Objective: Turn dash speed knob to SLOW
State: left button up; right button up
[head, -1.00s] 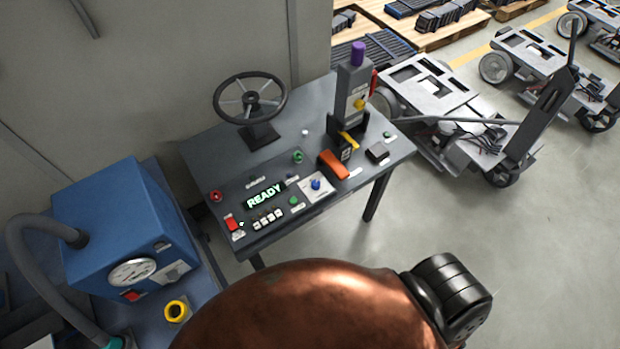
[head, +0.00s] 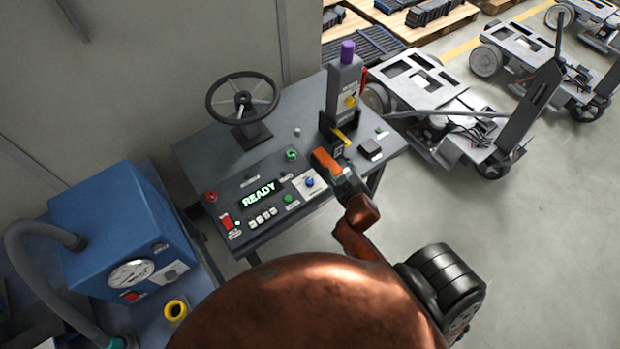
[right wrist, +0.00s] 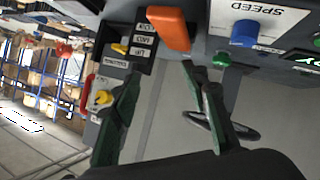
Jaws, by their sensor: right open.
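The dash speed knob is a small blue knob (head: 309,182) on a white plate on the dark dash console. In the right wrist view the blue knob (right wrist: 243,33) sits at the upper right beside the printed word SPEED. Which setting it points to is too small to read. My right gripper (head: 346,177) is at the console's right front edge, right of the knob and close to the orange handle. In the right wrist view my right gripper (right wrist: 161,72) is open, with nothing between its fingers; the knob is right of both fingers, apart from them. My left gripper is out of view.
An orange handle (head: 326,160) and a grey upright box with a purple top (head: 345,85) stand near the gripper. A lit READY display (head: 259,193), buttons and a steering wheel (head: 242,100) are further left. A blue machine (head: 115,225) stands at left.

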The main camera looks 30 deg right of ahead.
jog(key=w+a+r+n+t+y, duration=0.4)
jog(key=w+a+r+n, duration=0.15)
jog(key=r, duration=0.45)
jog(key=w+a+r+n+t+y, duration=0.3)
jog(key=w+a+r+n+t, duration=0.15)
jog(key=a+r, duration=0.4)
jog(key=s+a+r+n+g+y, duration=0.1)
jog(key=a+r+n+g+y, duration=0.1)
jog(key=a+n+g+y, duration=0.8)
jog(key=n+g+h, duration=0.9)
jog(key=g+h, duration=0.2)
jog(key=h, duration=0.2)
send_over(310, 180)
jog(key=shift+t, duration=0.25)
jog(key=f, duration=2)
jog(key=shift+w+a+f, duration=0.15)
jog(key=shift+a, duration=0.15)
jog(key=shift+d+f+m, duration=0.2)
jog(key=shift+d+m, duration=0.05)
jog(key=shift+m, duration=0.05)
notch_tip(310, 180, down, 7)
jog(key=shift+f+p, duration=0.15)
jog(key=shift+p, duration=0.15)
